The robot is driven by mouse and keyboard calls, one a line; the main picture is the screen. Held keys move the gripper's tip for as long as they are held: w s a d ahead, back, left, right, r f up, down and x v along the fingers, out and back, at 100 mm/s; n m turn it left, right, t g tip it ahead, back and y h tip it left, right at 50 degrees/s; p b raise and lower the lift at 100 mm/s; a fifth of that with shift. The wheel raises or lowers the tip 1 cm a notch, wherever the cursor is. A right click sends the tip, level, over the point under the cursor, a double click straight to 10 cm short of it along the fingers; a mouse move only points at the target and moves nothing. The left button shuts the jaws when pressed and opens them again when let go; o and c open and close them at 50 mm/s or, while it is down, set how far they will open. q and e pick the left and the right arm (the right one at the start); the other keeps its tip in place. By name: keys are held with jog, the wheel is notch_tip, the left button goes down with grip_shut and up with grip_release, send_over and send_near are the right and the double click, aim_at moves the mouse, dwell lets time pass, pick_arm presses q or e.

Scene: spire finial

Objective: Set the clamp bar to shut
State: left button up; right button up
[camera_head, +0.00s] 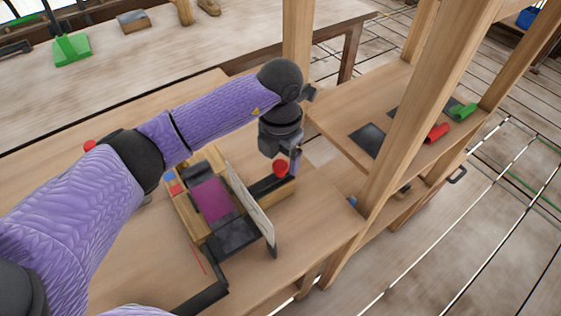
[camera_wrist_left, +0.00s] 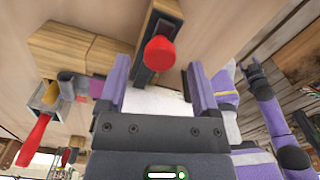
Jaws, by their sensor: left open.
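The clamp bar looks like the dark bar (camera_head: 265,187) with a red knob (camera_head: 280,168) at its end, on the right side of a wooden fixture (camera_head: 194,222). In the left wrist view the red knob (camera_wrist_left: 160,54) is in front of the dark bar (camera_wrist_left: 163,14). My left gripper (camera_head: 283,160) is open and points down at the knob. In its wrist view the knob appears just beyond the gap between the fingertips (camera_wrist_left: 159,75); contact cannot be told. A purple arm with a small gripper (camera_wrist_left: 252,72), probably my right, shows at the right; its jaw state is unclear.
A thin pale upright panel (camera_head: 250,203) stands beside the bar. The fixture holds a magenta block (camera_head: 211,198) and small coloured pieces. Wooden posts (camera_head: 410,130) and a side shelf (camera_head: 345,115) stand to the right. Bare tabletop (camera_head: 320,215) lies right of the fixture.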

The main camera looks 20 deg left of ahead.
pick_arm(q)
jog(key=shift+f, duration=0.8)
grip_shut()
dwell(0.8)
